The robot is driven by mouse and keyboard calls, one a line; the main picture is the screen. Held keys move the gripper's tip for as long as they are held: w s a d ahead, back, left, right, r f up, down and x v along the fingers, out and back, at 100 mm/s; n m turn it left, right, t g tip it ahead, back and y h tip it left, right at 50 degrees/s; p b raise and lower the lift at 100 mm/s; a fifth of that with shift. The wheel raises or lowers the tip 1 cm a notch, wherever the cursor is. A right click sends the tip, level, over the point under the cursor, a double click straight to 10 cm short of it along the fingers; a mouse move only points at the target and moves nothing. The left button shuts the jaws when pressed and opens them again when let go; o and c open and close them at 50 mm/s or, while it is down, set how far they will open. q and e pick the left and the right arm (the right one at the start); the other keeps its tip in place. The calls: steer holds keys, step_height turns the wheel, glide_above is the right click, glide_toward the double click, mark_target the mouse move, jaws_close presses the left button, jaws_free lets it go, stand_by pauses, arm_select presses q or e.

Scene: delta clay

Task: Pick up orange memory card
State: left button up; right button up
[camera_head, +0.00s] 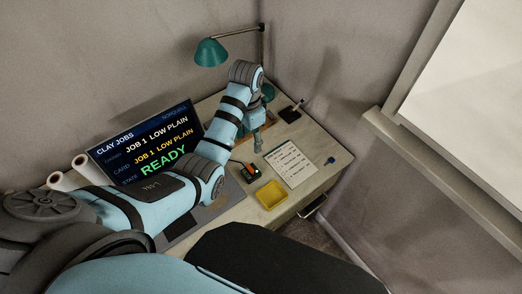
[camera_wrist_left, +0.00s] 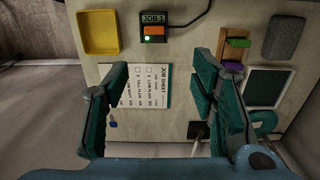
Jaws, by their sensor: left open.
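An orange card-like piece (camera_wrist_left: 153,30) sits on the black reader (camera_wrist_left: 154,40) labelled JOB 1, at the top of the left wrist view. In the head view the reader (camera_head: 250,174) stands on the desk left of the yellow tray. A rack at the right of the wrist view holds a green piece (camera_wrist_left: 237,43), an orange piece (camera_wrist_left: 237,53) and a purple piece (camera_wrist_left: 233,66). I cannot tell which orange piece is the memory card. My left gripper (camera_head: 259,146) is open and empty above the desk, its fingers (camera_wrist_left: 162,68) spread over the job sheet. My right gripper is not in view.
The job sheet (camera_head: 291,163) lies near the yellow tray (camera_head: 271,194). A blue item (camera_head: 331,160) lies near the desk edge. The screen (camera_head: 155,140) reads READY. A green lamp (camera_head: 210,52) hangs above. A grey block (camera_wrist_left: 285,38) stands beyond the rack.

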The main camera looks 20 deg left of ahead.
arm_select(q)
steer(key=b, duration=0.1)
glide_toward(250, 168)
steer(key=w, duration=0.1)
steer(key=f, duration=0.1)
steer(key=s+f, duration=0.1)
steer(key=s+f+b, duration=0.1)
steer(key=f, duration=0.1)
steer(key=shift+a, duration=0.1)
steer(key=f, duration=0.2)
steer(key=w+f+b, duration=0.1)
steer(key=f, duration=0.2)
steer(key=shift+w+f+b, duration=0.15)
steer(key=shift+f+b, duration=0.05)
steer(key=shift+b, duration=0.1)
steer(key=shift+f, duration=0.1)
steer(key=shift+r, duration=0.25)
steer(key=shift+c, duration=0.6)
steer(key=shift+s, duration=0.3)
steer(key=c, duration=0.6)
steer(key=shift+w, duration=0.1)
steer(key=shift+c, duration=0.6)
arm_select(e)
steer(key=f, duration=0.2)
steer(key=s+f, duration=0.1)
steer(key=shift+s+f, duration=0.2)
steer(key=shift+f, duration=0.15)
